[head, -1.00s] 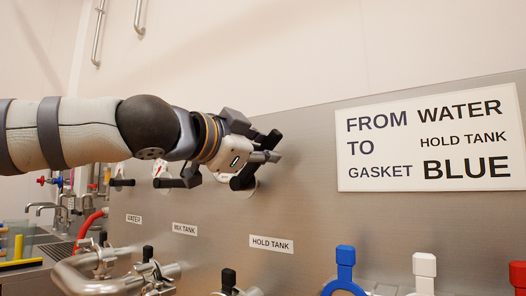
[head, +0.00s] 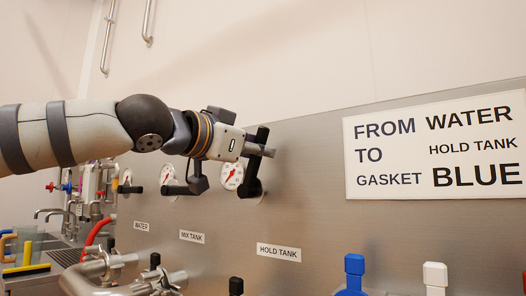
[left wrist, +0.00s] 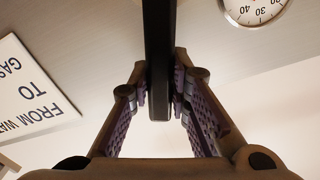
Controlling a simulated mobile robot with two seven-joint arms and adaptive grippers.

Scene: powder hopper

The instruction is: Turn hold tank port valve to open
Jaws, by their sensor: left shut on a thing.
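The hold tank port valve has a black lever (head: 254,184) on the steel panel above the HOLD TANK label (head: 279,252). The lever stands nearly upright, leaning slightly right at its top. My left gripper (head: 262,151) is shut on the upper part of the lever. In the left wrist view the dark lever (left wrist: 160,50) runs between the two purple finger pads of the gripper (left wrist: 160,95). A round gauge (head: 232,176) sits just left of the lever and shows partly in the left wrist view (left wrist: 253,8). My right gripper is not in view.
The mix tank lever (head: 178,190) and water lever (head: 129,189) lie horizontal to the left. A white sign (head: 436,145) is on the panel at right. Blue (head: 354,268) and white (head: 435,275) handles and steel pipes (head: 95,279) stand below.

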